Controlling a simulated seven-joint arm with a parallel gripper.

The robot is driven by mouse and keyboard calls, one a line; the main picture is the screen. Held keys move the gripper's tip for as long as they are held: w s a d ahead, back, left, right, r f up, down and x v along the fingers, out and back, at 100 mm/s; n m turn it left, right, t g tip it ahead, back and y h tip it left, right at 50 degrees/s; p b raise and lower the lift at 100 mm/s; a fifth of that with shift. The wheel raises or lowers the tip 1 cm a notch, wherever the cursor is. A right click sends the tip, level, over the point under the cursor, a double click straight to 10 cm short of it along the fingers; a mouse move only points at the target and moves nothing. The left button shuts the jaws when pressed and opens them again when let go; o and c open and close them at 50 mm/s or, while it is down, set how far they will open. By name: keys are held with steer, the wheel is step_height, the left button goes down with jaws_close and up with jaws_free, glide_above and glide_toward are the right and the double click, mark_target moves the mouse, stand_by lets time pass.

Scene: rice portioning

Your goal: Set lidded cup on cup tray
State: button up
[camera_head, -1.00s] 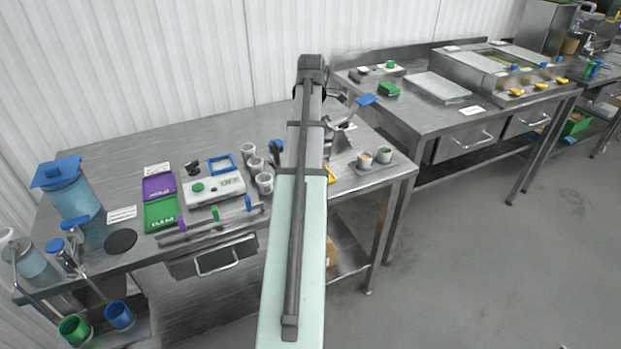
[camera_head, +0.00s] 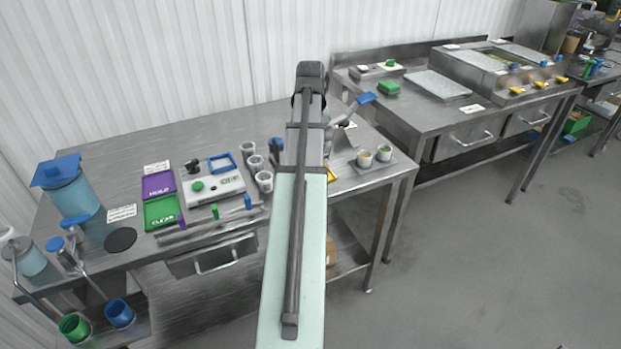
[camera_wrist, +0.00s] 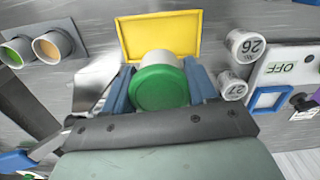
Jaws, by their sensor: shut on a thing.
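In the wrist view a white cup with a green lid (camera_wrist: 160,88) sits between the blue fingers of my gripper (camera_wrist: 160,78), which is shut on it. A yellow square tray (camera_wrist: 128,30) lies just beyond the cup in that view, and the cup overlaps its near edge. I cannot tell whether the cup touches it. In the head view my arm hides the gripper, the held cup and most of the yellow tray (camera_head: 331,170). A grey tray (camera_wrist: 68,27) with two filled, open cups is at the upper left of the wrist view; it also shows in the head view (camera_head: 372,172).
White numbered cups (camera_wrist: 245,46) stand to the right of the yellow tray, near a scale (camera_wrist: 285,70) and a blue square frame (camera_wrist: 268,101). A metal scoop with a blue handle (camera_wrist: 18,160) is at the left. The front-left tabletop holds green and purple mats.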

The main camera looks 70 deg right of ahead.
steer(key=shift+m, duration=0.4)
steer(key=shift+f, duration=5)
steer(key=shift+f, duration=0.15)
steer(key=o, duration=1.1)
step_height(320, 180, up, 12)
steer(key=shift+r, duration=0.2)
